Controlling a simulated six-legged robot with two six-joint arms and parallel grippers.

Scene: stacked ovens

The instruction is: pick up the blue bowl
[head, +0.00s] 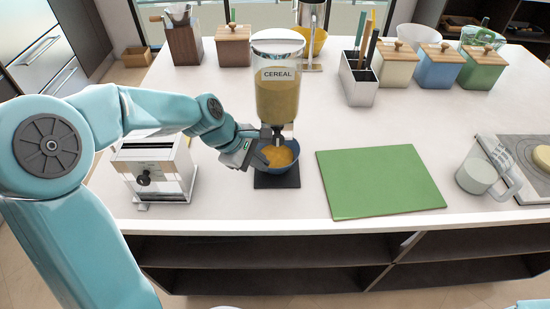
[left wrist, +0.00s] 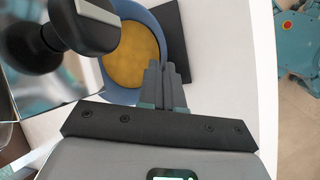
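The blue bowl (head: 284,167) stands under the cereal dispenser, over its black base (head: 277,181), with orange-yellow cereal (head: 277,155) inside. My left gripper (head: 262,157) is at the bowl's left rim. In the left wrist view the bowl (left wrist: 122,97) is upper centre, partly covered by the dispenser's dark knob. There the fingers of my left gripper (left wrist: 167,68) are close together at the bowl's rim and appear shut on it; they hide the part of the rim between them. My right gripper is not in view.
The cereal dispenser (head: 277,95) rises directly above the bowl. A toaster-like white appliance (head: 153,170) stands to the left. A green board (head: 378,181) lies to the right, with a glass mug (head: 478,175) beyond it. The counter's front edge is close below the bowl.

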